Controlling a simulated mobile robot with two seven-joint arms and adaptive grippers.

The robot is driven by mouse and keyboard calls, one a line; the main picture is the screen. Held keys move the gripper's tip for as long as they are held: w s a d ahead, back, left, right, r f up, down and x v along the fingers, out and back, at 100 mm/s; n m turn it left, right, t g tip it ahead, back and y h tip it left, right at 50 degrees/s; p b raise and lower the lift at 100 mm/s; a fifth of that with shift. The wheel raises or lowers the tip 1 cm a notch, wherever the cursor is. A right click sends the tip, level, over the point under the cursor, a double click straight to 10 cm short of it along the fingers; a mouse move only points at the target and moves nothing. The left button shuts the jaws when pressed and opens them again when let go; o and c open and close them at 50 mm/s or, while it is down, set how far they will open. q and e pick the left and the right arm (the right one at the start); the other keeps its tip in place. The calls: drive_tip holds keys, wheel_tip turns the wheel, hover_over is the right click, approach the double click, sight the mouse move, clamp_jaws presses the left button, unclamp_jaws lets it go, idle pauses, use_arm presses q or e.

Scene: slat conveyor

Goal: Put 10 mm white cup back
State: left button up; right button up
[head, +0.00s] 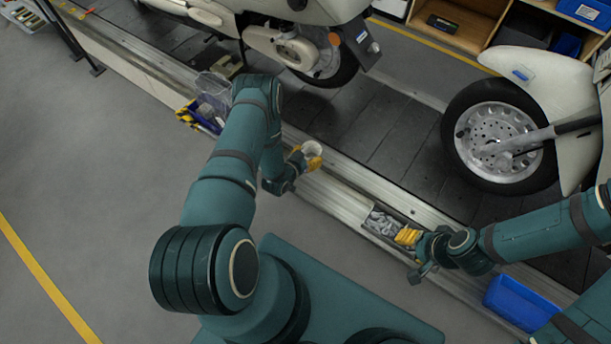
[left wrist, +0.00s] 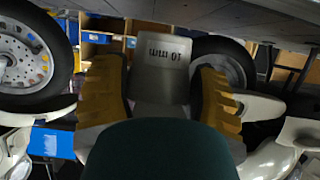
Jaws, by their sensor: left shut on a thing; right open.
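The white cup (head: 311,148) is held above the edge rail of the conveyor by my left gripper (head: 307,158), whose yellow fingers are closed around it. In the left wrist view the cup (left wrist: 161,70) stands between the two yellow fingers of my left gripper (left wrist: 160,100). Its "10 mm" label reads upside down in that view. My right gripper (head: 408,238) is open, with its yellow fingers at the right end of a narrow tray (head: 366,226) of small grey parts. Whether its fingers touch the tray is unclear.
A blue bin (head: 520,303) stands on the rail at the lower right. A blue container (head: 207,124) with clear and yellow-black items sits behind my left arm. White scooters with a wheel (head: 498,146) stand on the dark slats (head: 400,128). The rail between my grippers is mostly bare.

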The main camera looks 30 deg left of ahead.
use_arm(q)
wheel_tip(320, 180, down, 3)
drive_tip(key=s+a, duration=0.1)
drive_tip(key=s, duration=0.1)
drive_tip(key=b, duration=0.2)
hover_over(303, 181)
wheel_tip(303, 181, down, 6)
drive_tip(key=shift+r, duration=0.1)
drive_tip(key=shift+f+b, duration=0.8)
drive_tip(key=shift+f, duration=1.55)
drive_tip(key=shift+w+r, duration=0.1)
drive_tip(key=shift+f, duration=0.25)
drive_tip(key=o, duration=1.2)
drive_tip(key=shift+o, duration=0.2)
drive_tip(key=shift+r, duration=0.1)
